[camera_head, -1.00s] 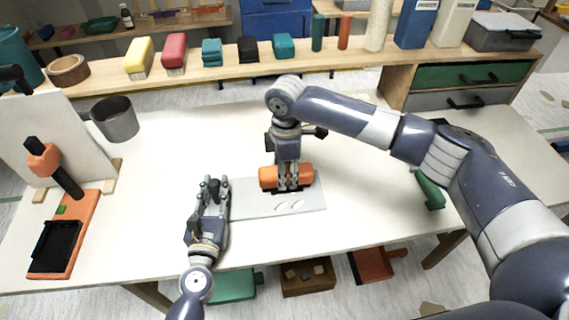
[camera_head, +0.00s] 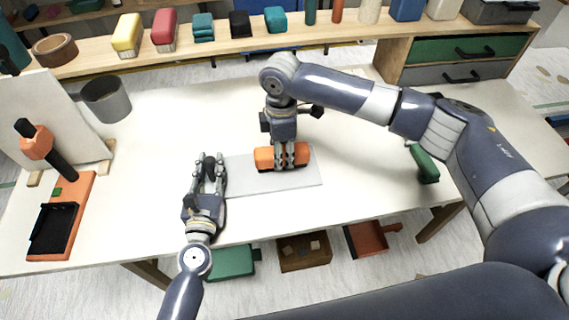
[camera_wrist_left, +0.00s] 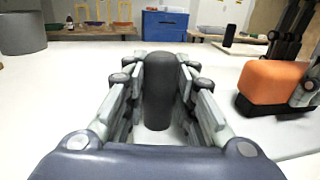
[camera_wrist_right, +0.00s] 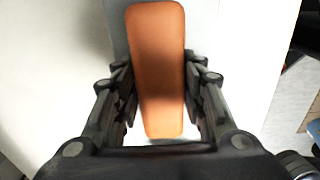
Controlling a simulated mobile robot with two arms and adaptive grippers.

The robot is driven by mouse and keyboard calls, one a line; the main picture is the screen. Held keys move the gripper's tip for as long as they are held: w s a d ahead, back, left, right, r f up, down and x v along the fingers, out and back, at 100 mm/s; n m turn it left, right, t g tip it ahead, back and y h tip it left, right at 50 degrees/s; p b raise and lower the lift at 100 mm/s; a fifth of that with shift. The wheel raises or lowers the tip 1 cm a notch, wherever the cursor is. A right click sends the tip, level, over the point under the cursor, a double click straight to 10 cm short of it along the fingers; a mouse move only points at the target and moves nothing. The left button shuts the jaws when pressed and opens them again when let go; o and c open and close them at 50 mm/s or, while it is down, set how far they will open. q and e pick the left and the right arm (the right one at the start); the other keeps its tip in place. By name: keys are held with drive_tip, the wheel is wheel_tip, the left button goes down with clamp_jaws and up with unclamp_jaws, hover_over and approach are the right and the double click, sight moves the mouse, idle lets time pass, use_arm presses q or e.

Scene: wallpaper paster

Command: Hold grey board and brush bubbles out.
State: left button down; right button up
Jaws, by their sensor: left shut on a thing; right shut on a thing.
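The pale grey board (camera_head: 300,181) lies flat on the white table. No raised marks show on its visible surface. My left gripper (camera_head: 209,166) is at the board's left end, shut on an upright dark grey knob (camera_wrist_left: 160,92). Whether the knob is fixed to the board cannot be told. My right gripper (camera_head: 283,160) points down, shut on the orange brush (camera_head: 265,157) over the back part of the board. The brush's long orange back shows between the fingers in the right wrist view (camera_wrist_right: 158,60). Its underside is mostly hidden, so contact with the board cannot be told.
A grey cup (camera_head: 106,99) stands at the back left. An orange stand with a black tray (camera_head: 54,228) and a white upright panel (camera_head: 45,105) are at the left. A green tool (camera_head: 425,164) lies at the right. A shelf with several blocks runs behind. The front middle table is clear.

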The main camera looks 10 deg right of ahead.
use_arm(q)
drive_tip(key=shift+f, duration=0.2)
use_arm(e)
drive_tip(key=w, duration=0.5)
drive_tip(key=shift+w, duration=0.3)
wheel_tip(320, 180, up, 8)
drive_tip(key=shift+r, duration=0.15)
use_arm(q)
drive_tip(key=shift+f, duration=0.1)
use_arm(e)
drive_tip(key=shift+d, duration=0.1)
drive_tip(key=o, duration=0.3)
drive_tip(key=shift+c, duration=1)
use_arm(q)
drive_tip(key=c, duration=1.2)
unclamp_jaws()
drive_tip(key=shift+c, duration=0.2)
drive_tip(key=shift+w, duration=0.1)
